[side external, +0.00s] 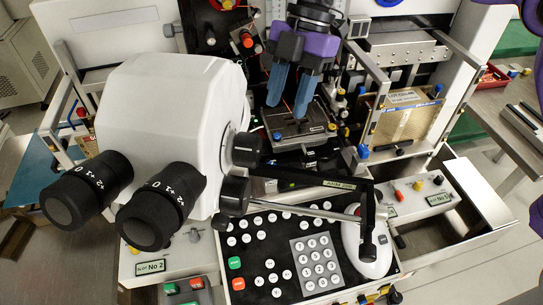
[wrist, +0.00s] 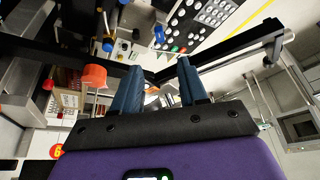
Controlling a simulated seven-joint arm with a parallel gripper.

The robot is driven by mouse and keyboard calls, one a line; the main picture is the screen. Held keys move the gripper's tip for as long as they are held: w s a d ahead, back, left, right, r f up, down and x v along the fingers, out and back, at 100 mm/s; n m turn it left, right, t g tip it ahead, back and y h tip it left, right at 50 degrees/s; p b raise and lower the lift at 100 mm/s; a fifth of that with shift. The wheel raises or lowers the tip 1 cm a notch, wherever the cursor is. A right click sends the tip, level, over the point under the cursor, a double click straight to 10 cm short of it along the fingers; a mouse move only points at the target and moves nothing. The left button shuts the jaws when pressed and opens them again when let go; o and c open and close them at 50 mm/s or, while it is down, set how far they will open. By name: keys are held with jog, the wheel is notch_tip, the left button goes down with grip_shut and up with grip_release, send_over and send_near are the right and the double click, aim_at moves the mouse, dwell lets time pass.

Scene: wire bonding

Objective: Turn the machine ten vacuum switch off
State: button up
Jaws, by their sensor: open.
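My gripper (side external: 287,108) hangs over the work stage (side external: 300,132) at the top middle of the side external view. Its two blue fingers are apart, with nothing seen between them. In the wrist view my gripper (wrist: 159,66) also shows its fingers apart. No switch can be read as the machine ten vacuum switch. An orange-red cap (wrist: 95,75) stands left of my fingers in the wrist view.
A white microscope (side external: 170,110) with black eyepieces fills the left of the side external view. A black keypad panel (side external: 262,250) and a white mouse-like control (side external: 364,245) lie in front. Black arms (wrist: 235,48) cross behind my fingers in the wrist view.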

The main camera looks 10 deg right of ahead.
jog(key=x, duration=1.2)
jog(key=shift+f, duration=0.15)
grip_shut()
